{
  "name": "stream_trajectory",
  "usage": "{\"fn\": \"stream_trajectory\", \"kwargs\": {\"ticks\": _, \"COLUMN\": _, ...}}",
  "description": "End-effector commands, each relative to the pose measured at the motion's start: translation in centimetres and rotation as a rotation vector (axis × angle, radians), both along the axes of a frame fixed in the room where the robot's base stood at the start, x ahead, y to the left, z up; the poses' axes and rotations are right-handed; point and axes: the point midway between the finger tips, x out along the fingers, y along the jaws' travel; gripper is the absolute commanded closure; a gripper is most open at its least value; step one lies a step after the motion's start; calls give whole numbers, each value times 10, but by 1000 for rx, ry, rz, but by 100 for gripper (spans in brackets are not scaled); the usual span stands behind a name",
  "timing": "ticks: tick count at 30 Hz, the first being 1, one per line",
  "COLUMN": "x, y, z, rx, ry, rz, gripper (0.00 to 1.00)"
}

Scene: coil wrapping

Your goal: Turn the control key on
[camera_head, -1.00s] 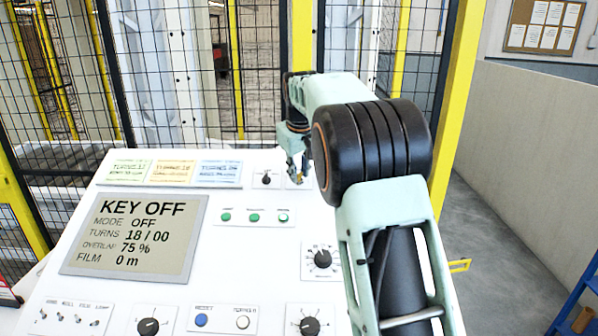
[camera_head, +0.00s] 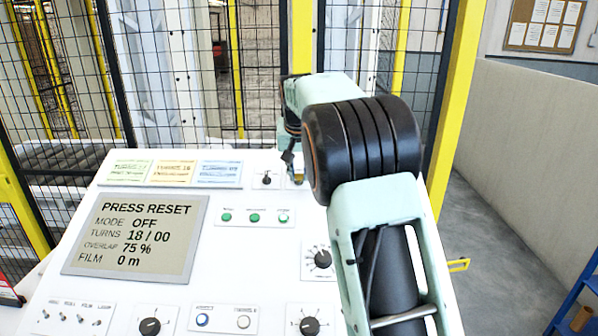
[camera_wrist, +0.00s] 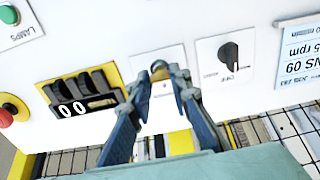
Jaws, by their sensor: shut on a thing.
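The control key (camera_wrist: 158,66) shows in the wrist view as a small brass-coloured piece at a pale plate on the white panel. My gripper (camera_wrist: 159,76) is shut on it, with a fingertip on each side. The fingers hide much of the key, so its exact angle is hard to tell. In the head view my gripper (camera_head: 294,170) is small at the panel's upper right, partly behind my arm. The display (camera_head: 135,236) reads PRESS RESET, MODE OFF, TURNS 18 / 00, OVERLAP 75 %, FILM 0 m.
A black selector knob (camera_wrist: 229,55) sits beside the key. On its other side are a counter (camera_wrist: 77,98) showing 00 and a red button (camera_wrist: 9,110). Green buttons (camera_head: 254,217) and dials (camera_head: 322,259) lie lower on the panel. A mesh fence (camera_head: 262,70) stands behind.

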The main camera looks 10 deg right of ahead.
Motion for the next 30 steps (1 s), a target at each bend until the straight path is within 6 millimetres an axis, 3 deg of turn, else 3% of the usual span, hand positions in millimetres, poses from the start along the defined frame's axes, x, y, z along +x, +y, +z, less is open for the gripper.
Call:
{"fn": "stream_trajectory", "kwargs": {"ticks": 17, "x": 1, "y": 0, "z": 1, "rx": 14, "ry": -6, "rz": -31, "gripper": 100}}
{"fn": "stream_trajectory", "kwargs": {"ticks": 18, "x": 1, "y": 0, "z": 1, "rx": 14, "ry": -6, "rz": -31, "gripper": 78}}
{"fn": "stream_trajectory", "kwargs": {"ticks": 21, "x": 1, "y": 0, "z": 1, "rx": 13, "ry": -5, "rz": -30, "gripper": 67}}
{"fn": "stream_trajectory", "kwargs": {"ticks": 30, "x": 0, "y": 0, "z": 1, "rx": 13, "ry": -4, "rz": -29, "gripper": 64}}
